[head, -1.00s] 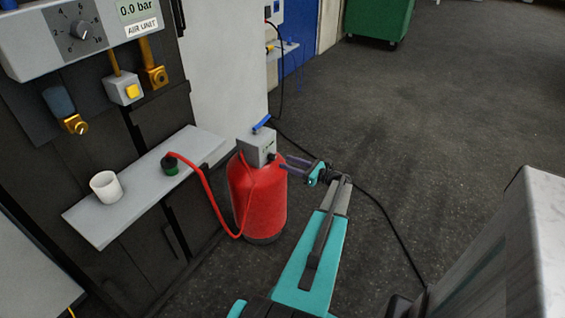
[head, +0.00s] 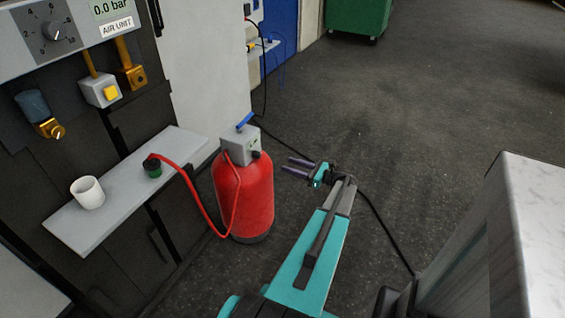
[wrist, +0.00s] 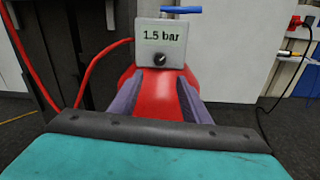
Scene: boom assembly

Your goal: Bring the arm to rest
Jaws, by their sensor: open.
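My gripper (head: 297,167) is at the end of my teal arm, in the middle of the head view. Its two purple-grey fingers are apart with nothing between them, pointing left towards a red tank (head: 245,195). A gap of floor shows between the fingertips and the tank in the head view. The tank carries a grey box (head: 240,147) with a blue lever on top. In the wrist view the fingers (wrist: 155,95) frame the red tank, and the grey box (wrist: 160,52) reads 1.5 bar above a dark knob.
A wall panel above reads 0.0 bar. A pale-topped block (head: 535,200) stands at right. A black cable crosses the floor.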

